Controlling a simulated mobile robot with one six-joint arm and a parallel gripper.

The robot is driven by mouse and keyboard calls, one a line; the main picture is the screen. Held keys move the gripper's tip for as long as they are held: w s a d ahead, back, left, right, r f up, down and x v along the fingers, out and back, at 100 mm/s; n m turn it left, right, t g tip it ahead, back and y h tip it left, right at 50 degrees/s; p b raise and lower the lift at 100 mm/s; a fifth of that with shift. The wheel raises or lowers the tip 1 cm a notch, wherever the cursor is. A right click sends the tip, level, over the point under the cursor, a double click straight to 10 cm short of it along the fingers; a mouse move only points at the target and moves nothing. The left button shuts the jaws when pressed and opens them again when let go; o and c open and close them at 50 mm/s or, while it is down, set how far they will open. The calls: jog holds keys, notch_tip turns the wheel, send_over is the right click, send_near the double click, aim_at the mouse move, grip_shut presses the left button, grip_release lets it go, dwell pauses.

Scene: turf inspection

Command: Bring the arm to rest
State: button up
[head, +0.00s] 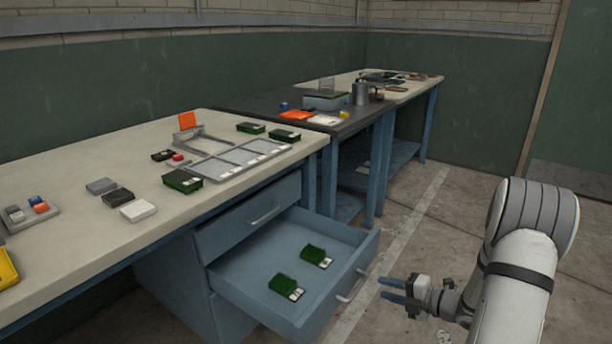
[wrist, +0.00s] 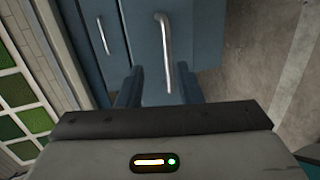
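My gripper (head: 393,291) is at the right in the head view, in front of the open lower drawer and apart from its handle (head: 352,286). Its two dark blue fingers stand apart with nothing between them. In the wrist view my gripper (wrist: 160,88) also shows a clear gap between its fingers, with a silver handle (wrist: 165,55) beyond them. My white arm (head: 515,270) fills the lower right of the head view. The lower drawer (head: 240,273) is pulled out and holds two green boxes with white labels, one nearer (head: 286,287) and one farther (head: 316,256).
The upper drawer (head: 250,215) is closed. The pale bench (head: 90,175) carries a grey divided tray (head: 240,160) and several small boxes. A dark table (head: 270,110) stands beyond. Open floor (head: 440,215) lies right of the benches.

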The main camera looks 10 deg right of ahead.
notch_tip(320, 180, up, 26)
jog(key=w+m+h+p, duration=0.1)
jog(key=m+h+p, duration=1.1)
jog(key=m+p, duration=0.1)
jog(key=s+a+r+m+g+p, duration=0.2)
jog(key=s+a+r+m+p, duration=0.2)
jog(key=s, duration=0.4)
jog(key=s+a+r+m+g+p, duration=0.3)
jog(key=s+a+r+m+p, duration=0.1)
jog(key=s, duration=0.5)
jog(key=s+a+r+m+g+y+p, duration=0.1)
jog(key=s+a+r+m+g+p, duration=0.1)
jog(key=s+a+r+m, duration=0.3)
jog(key=s+r+m+p, duration=0.1)
jog(key=s+r, duration=0.2)
jog(key=shift+s+g+p, duration=0.25)
jog(key=shift+g+p, duration=0.15)
